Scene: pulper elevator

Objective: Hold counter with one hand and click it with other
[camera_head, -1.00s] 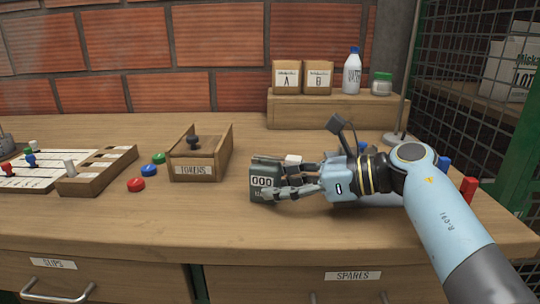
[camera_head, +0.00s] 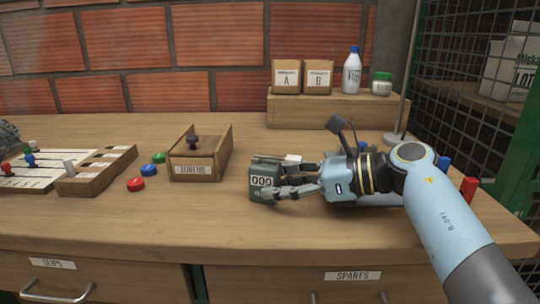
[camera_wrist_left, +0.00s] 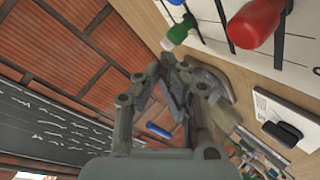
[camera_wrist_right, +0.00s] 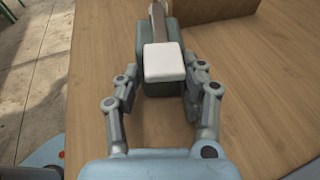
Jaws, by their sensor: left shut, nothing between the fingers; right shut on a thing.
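The counter (camera_head: 263,171) is a small dark green box with a display reading 000, near the middle of the bench in the head view. My right gripper (camera_head: 270,184) is shut on its sides. In the right wrist view the counter (camera_wrist_right: 158,88) sits between the fingers (camera_wrist_right: 165,90), with a white button (camera_wrist_right: 165,62) facing the camera. In the head view, a grey part of my left gripper (camera_head: 8,136) shows at the far left edge, well away from the counter. In the left wrist view its fingers (camera_wrist_left: 178,92) are together and empty.
An open wooden tokens box (camera_head: 200,170) stands left of the counter. A slotted board with pegs (camera_head: 45,182) is at the left. A shelf (camera_head: 330,110) with boxes and bottles stands behind.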

